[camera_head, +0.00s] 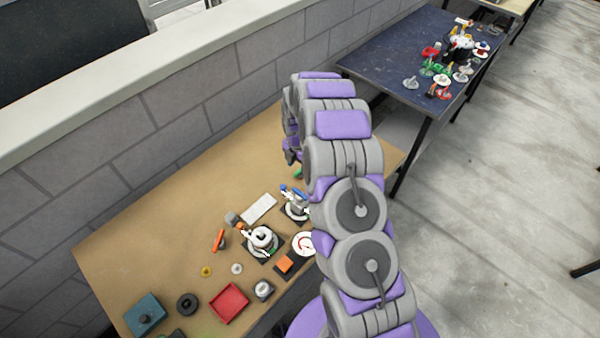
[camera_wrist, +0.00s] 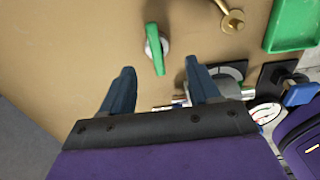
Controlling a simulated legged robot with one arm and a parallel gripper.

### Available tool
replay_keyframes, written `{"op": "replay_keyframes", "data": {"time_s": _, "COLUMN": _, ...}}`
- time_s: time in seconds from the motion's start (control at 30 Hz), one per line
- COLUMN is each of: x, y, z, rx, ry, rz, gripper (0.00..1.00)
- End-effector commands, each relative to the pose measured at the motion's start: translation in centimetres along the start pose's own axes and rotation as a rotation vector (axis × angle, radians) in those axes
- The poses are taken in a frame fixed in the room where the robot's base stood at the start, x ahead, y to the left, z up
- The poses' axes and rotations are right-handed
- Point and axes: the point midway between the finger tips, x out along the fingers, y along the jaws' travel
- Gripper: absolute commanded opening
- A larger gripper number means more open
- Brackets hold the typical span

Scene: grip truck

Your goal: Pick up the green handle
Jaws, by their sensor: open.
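The green handle (camera_wrist: 154,47) shows in the wrist view as a slim green lever on a round grey mount on the tan table. My gripper (camera_wrist: 158,80) is open, its two dark blue fingers apart and pointing towards the table. The handle lies beyond the fingertips, roughly in line with the gap between them, with nothing held. In the head view my gripper (camera_head: 291,150) is mostly hidden behind my arm, and a small bit of green (camera_head: 298,173) shows below it.
A brass piece (camera_wrist: 232,18) and a green tray (camera_wrist: 291,25) lie right of the handle. A blue-handled valve (camera_wrist: 298,94) and a gauge (camera_wrist: 266,113) are close to the right finger. A brick wall (camera_head: 170,140) runs behind the tan table (camera_head: 150,240), whose left part is clear.

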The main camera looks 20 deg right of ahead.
Motion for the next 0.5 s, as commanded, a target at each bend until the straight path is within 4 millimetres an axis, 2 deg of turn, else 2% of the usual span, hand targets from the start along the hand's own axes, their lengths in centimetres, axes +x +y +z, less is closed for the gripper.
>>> {"op": "replay_keyframes", "data": {"time_s": 0.3, "x": 4.3, "y": 0.2, "z": 0.5, "rx": 0.002, "ry": 0.000, "rz": -0.001, "gripper": 0.61}}
{"op": "replay_keyframes", "data": {"time_s": 0.5, "x": 4.6, "y": 0.2, "z": 0.5, "rx": 0.001, "ry": -0.001, "rz": 0.002, "gripper": 0.61}}
